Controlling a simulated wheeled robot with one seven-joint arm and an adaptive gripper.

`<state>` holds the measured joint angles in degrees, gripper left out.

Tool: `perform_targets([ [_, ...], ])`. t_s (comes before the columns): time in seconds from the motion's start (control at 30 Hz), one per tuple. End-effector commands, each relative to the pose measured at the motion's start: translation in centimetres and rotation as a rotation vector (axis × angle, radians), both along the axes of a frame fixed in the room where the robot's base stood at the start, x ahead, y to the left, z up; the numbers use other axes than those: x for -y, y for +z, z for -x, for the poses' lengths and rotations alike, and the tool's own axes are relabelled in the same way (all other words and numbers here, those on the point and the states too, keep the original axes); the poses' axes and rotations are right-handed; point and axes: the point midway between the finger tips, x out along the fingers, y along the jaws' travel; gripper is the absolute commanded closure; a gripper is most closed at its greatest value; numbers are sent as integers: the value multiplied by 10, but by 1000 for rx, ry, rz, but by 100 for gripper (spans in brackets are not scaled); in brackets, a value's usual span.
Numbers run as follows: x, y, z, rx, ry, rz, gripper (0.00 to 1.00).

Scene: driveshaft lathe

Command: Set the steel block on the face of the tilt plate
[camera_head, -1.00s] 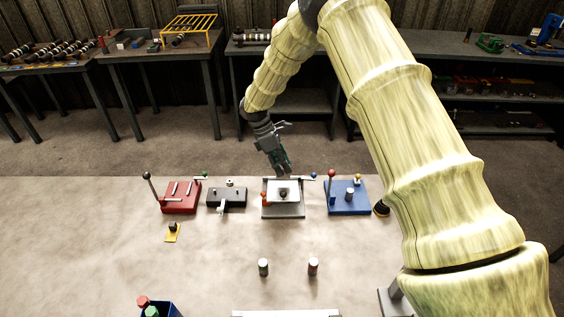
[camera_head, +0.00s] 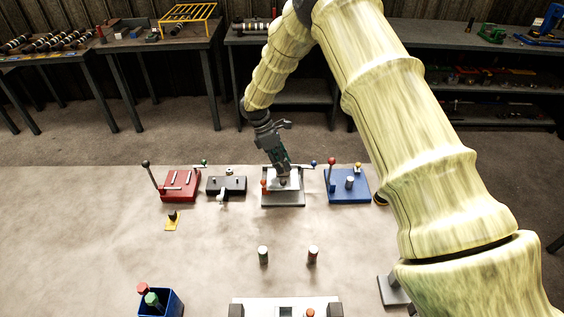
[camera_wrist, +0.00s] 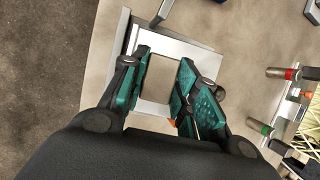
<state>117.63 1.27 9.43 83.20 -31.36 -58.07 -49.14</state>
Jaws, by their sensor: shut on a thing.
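The tilt plate (camera_head: 294,185) is a pale plate on a grey base at the middle of the far table edge, with an orange knob at its left. My gripper (camera_head: 284,180) points down at the plate's middle. In the wrist view my gripper (camera_wrist: 163,85) has its green-padded fingers on both sides of a plain, brownish-grey square face, which looks like the steel block (camera_wrist: 163,76). The pale tilt plate (camera_wrist: 192,50) shows behind and beside it. In the head view the fingers hide the block, and I cannot tell whether it touches the plate.
A red fixture (camera_head: 180,184) and a black fixture (camera_head: 227,186) stand to the left; a blue fixture (camera_head: 347,187) with a red-knobbed lever stands close right. Two small cylinders (camera_head: 263,255) (camera_head: 313,254) stand in front. A blue bin (camera_head: 172,301) is at front left.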

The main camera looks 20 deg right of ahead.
Motion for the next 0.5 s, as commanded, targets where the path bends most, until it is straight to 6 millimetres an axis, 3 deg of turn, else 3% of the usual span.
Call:
perform_targets([
  [0.1, 0, 1, 0, 1, 0, 0, 100],
  [0.13, 0, 1, 0, 1, 0, 0, 66],
  [0.23, 0, 1, 0, 1, 0, 0, 48],
  [0.5, 0, 0, 0, 0, 0, 0, 45],
])
